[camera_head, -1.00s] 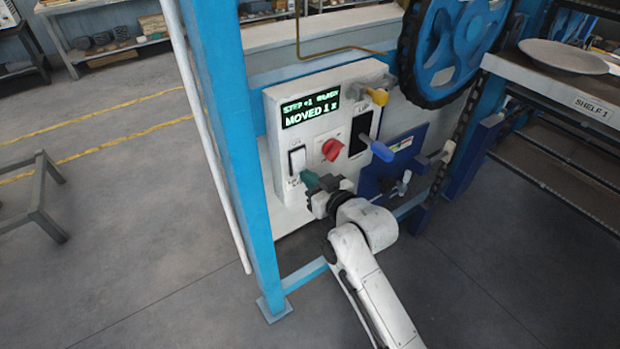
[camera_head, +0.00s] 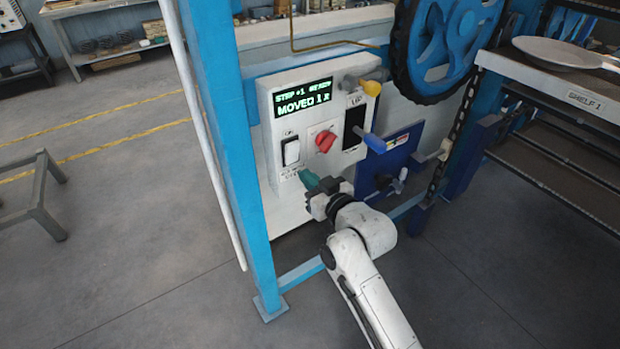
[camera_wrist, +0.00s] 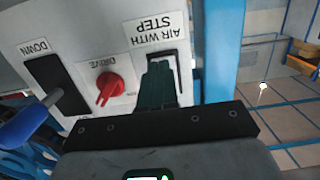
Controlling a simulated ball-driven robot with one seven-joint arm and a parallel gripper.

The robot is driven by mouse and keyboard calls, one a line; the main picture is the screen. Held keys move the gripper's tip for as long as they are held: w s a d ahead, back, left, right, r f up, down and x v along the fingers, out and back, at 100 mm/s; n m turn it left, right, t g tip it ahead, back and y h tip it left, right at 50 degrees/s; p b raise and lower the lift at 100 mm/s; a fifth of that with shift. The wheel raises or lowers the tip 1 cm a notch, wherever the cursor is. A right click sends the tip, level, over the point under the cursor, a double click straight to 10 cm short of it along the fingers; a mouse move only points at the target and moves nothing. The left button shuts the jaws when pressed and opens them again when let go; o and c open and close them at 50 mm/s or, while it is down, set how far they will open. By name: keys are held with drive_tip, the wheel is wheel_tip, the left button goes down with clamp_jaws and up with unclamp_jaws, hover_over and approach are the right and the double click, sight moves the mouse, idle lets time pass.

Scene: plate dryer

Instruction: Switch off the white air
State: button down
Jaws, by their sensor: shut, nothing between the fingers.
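The white air rocker switch (camera_head: 290,151) sits in a dark frame at the left of the white control panel (camera_head: 266,108). In the wrist view, its upside-down label reads "AIR WITH STEP" (camera_wrist: 160,29). My gripper (camera_head: 307,178), with dark green fingers, is shut and empty just below and right of the switch in the head view. In the wrist view, the closed fingers (camera_wrist: 157,82) cover most of the switch. I cannot tell whether the tips touch the panel, nor which way the rocker is tipped.
A red drive knob (camera_head: 325,141) is right of the switch. A blue post (camera_head: 232,140) stands close on the left. A display (camera_head: 303,97) tops the panel.

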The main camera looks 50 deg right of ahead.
drive_tip(key=s+a+f+b, duration=0.1)
drive_tip(key=s+a+f, duration=0.1)
drive_tip(key=s, duration=0.8)
drive_tip(key=shift+a, duration=0.45)
